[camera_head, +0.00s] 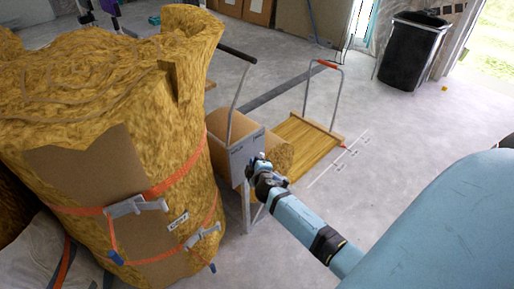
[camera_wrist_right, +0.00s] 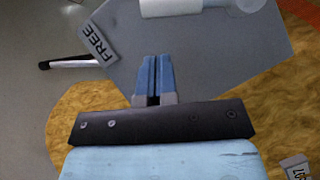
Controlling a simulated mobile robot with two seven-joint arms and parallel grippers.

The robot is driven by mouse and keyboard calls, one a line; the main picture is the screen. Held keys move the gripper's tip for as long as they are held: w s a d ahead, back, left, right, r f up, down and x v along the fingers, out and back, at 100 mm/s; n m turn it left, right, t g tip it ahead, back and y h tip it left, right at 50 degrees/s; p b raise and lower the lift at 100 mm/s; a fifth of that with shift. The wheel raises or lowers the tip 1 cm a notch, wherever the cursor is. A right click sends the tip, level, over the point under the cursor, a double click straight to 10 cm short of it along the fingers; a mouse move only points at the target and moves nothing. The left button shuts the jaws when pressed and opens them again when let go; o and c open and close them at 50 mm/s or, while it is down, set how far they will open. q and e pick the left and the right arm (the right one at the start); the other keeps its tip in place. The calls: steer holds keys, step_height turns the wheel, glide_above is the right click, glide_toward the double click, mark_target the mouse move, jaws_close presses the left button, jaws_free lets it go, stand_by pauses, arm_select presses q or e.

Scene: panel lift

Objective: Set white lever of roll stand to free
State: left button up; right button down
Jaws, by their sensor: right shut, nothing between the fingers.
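The roll stand (camera_head: 245,156) has a grey plate and stands in the middle of the head view, beside a yellow-brown roll (camera_head: 277,155). In the right wrist view its grey plate (camera_wrist_right: 215,55) carries a label reading FREE (camera_wrist_right: 98,42). A white cylindrical part (camera_wrist_right: 170,7), apparently the white lever, is cut off by the top edge. My right gripper (camera_head: 259,167) is at the stand's plate; its fingers (camera_wrist_right: 154,78) are shut and empty, pointing toward the white part and apart from it in the picture. Contact with the plate cannot be told. My left gripper is not in view.
A large strapped straw-coloured bale (camera_head: 100,100) stands close on the left. A flat wooden cart (camera_head: 310,143) with a metal handle is behind the stand. A black bin (camera_head: 412,50) stands at the back right.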

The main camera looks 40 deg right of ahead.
steer(key=p+v, duration=0.1)
steer(key=v, duration=0.9)
steer(key=shift+r, duration=0.2)
steer(key=shift+a, duration=0.1)
